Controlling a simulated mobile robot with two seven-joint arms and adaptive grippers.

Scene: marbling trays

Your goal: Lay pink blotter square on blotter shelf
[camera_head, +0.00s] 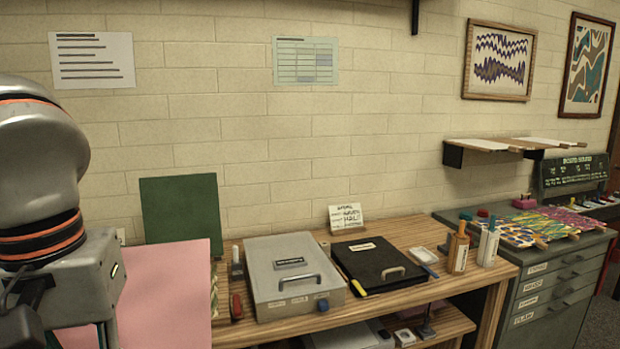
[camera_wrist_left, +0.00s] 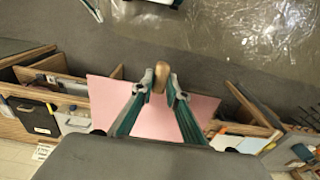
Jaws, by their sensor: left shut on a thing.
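The pink blotter square (camera_head: 165,290) shows as a flat pink sheet at the lower left of the head view, beside my left gripper (camera_head: 60,315). In the left wrist view the pink sheet (camera_wrist_left: 150,125) spreads behind my left gripper (camera_wrist_left: 162,78), whose fingertips are shut on a wooden grip that appears to belong to the square. A wall shelf (camera_head: 480,145) at the right, with dark brackets, bears flat pale and wood-edged pieces. It looks like the blotter shelf, well away from the gripper. My right gripper is not in view.
A wooden bench (camera_head: 405,235) carries a grey lidded tray (camera_head: 290,265), a black lidded tray (camera_head: 380,262) and bottles (camera_head: 458,250). A green board (camera_head: 182,212) stands by the wall. A grey drawer cabinet (camera_head: 555,285) with patterned sheets stands below the shelf.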

